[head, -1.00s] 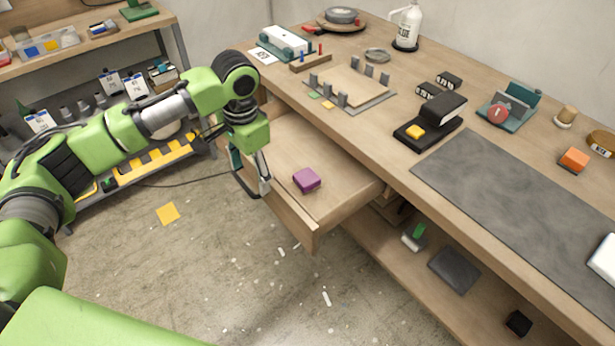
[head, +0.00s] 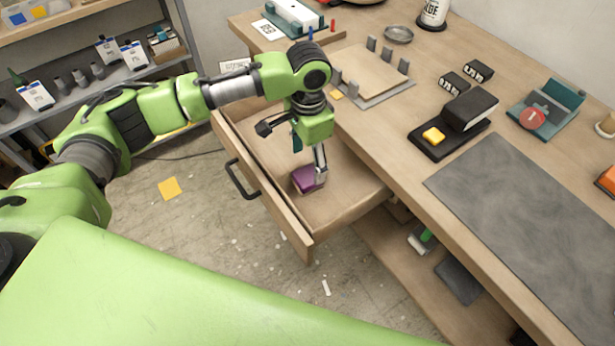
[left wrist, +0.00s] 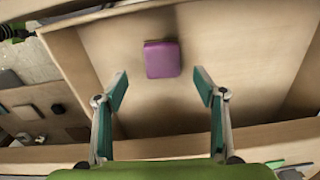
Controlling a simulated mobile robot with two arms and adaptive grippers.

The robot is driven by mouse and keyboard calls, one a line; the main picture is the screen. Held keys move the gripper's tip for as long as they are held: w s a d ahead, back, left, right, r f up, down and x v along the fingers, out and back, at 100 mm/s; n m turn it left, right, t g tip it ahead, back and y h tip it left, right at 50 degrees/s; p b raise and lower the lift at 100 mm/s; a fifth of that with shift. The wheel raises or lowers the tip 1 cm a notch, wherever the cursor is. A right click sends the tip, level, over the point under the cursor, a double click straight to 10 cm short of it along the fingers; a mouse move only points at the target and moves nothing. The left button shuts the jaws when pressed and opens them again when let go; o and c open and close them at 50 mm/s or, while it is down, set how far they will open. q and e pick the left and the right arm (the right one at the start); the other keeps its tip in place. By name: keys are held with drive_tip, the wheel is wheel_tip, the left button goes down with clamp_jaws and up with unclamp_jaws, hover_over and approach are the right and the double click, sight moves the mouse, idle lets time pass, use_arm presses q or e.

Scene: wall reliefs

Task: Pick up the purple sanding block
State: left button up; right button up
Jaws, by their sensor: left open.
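The purple sanding block (head: 307,180) lies in the open drawer (head: 345,200) under the workbench. It also shows in the left wrist view (left wrist: 162,59), lying on the drawer floor ahead of my open fingers and between their lines. My left gripper (head: 312,172) is over the drawer, and one finger covers part of the block in the head view. In the left wrist view my left gripper (left wrist: 163,90) has its two teal-padded fingers wide apart with nothing between them. The block looks apart from both fingers. My right gripper is not in view.
The drawer's front panel and black handle (head: 242,180) face the floor side. The workbench top above holds a grey mat (head: 530,215), a black stand with a yellow block (head: 433,135) and a fixture with grey posts (head: 375,75). Shelves stand at left.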

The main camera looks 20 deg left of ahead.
sight(307, 175)
use_arm(q)
drive_tip(key=shift+w+f, duration=0.1)
drive_tip(key=shift+f, duration=0.95)
drive_tip(key=shift+a+f, duration=0.1)
drive_tip(key=shift+f, duration=0.6)
wheel_tip(307, 175, down, 4)
drive_tip(key=shift+a+r, duration=0.1)
drive_tip(key=shift+r, duration=0.15)
drive_tip(key=shift+f, duration=0.2)
drive_tip(key=c, duration=1.3)
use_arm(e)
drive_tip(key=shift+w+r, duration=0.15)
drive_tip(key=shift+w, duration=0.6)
